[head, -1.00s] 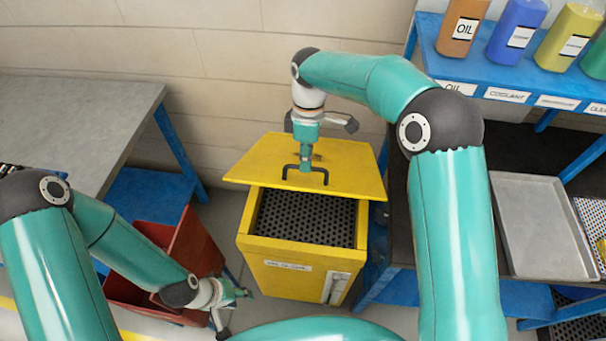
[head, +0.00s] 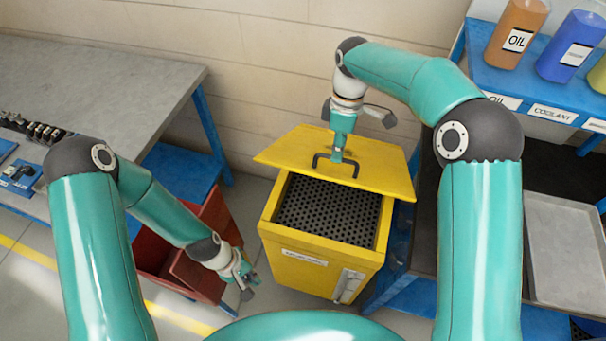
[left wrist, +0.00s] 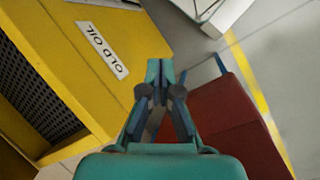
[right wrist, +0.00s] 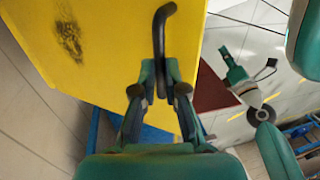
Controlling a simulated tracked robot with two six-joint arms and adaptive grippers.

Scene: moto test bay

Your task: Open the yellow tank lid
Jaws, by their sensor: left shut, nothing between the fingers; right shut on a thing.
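The yellow tank (head: 318,262) stands on the floor in the middle of the head view, with a perforated black grate (head: 330,211) showing in its open top. Its yellow lid (head: 290,153) is raised and tilted at the back of the tank. My right gripper (head: 338,157) is shut on the black lid handle (head: 318,160); the handle also shows between its fingers in the right wrist view (right wrist: 160,30). My left gripper (head: 250,280) is shut and empty, low to the left of the tank. In the left wrist view the tank's "OLD OIL" label (left wrist: 103,50) shows beside it.
A red bin (head: 180,270) stands left of the tank, close to my left gripper. A grey workbench (head: 110,85) is at the left. A blue shelf (head: 545,75) with bottles and a metal tray (head: 565,250) are at the right. The wall is close behind the lid.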

